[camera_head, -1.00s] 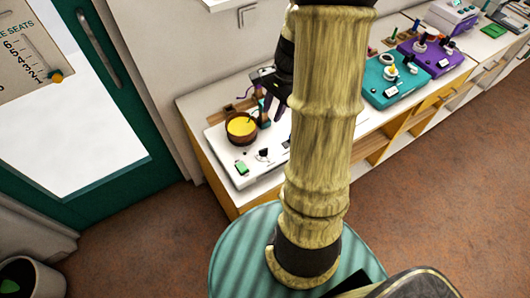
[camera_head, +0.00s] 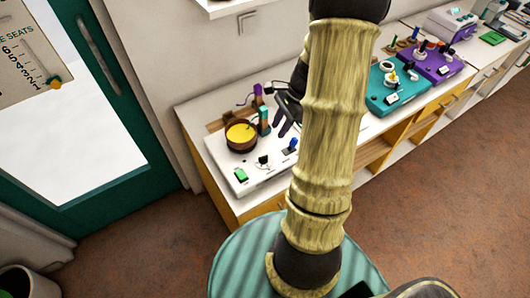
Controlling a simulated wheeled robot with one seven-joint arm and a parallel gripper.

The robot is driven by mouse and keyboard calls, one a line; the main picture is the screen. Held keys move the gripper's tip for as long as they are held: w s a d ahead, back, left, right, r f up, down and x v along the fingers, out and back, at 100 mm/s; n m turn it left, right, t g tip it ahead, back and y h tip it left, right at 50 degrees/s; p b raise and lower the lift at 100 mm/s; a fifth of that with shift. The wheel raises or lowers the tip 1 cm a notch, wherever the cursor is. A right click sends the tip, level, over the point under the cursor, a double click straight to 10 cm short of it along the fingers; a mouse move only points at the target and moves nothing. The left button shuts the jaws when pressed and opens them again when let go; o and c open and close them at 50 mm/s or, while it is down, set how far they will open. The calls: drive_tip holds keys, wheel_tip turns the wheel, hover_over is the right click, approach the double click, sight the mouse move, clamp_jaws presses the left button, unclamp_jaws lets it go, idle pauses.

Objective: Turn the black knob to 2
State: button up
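The black knob (camera_head: 264,161) sits on a white dial patch at the front of the white board (camera_head: 262,180). It is small, and I cannot read any numbers around it or which way it points. My gripper (camera_head: 281,128) hangs above the back right part of the board, behind and to the right of the knob and apart from it. Its dark fingers point down. I cannot tell whether they are open or closed, and I see nothing held. My arm hides the right end of the board.
On the white board are a brown bowl with yellow inside (camera_head: 240,136), a teal upright block (camera_head: 264,119), a green switch (camera_head: 241,175) and a blue piece (camera_head: 292,145). A purple piece (camera_head: 257,90) stands behind. Teal (camera_head: 384,103) and purple (camera_head: 443,67) boards lie to the right.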

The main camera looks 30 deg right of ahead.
sight(264, 156)
drive_tip(key=x, duration=1.3)
drive_tip(key=shift+d+p, duration=0.1)
drive_tip(key=shift+p, duration=0.2)
clamp_jaws()
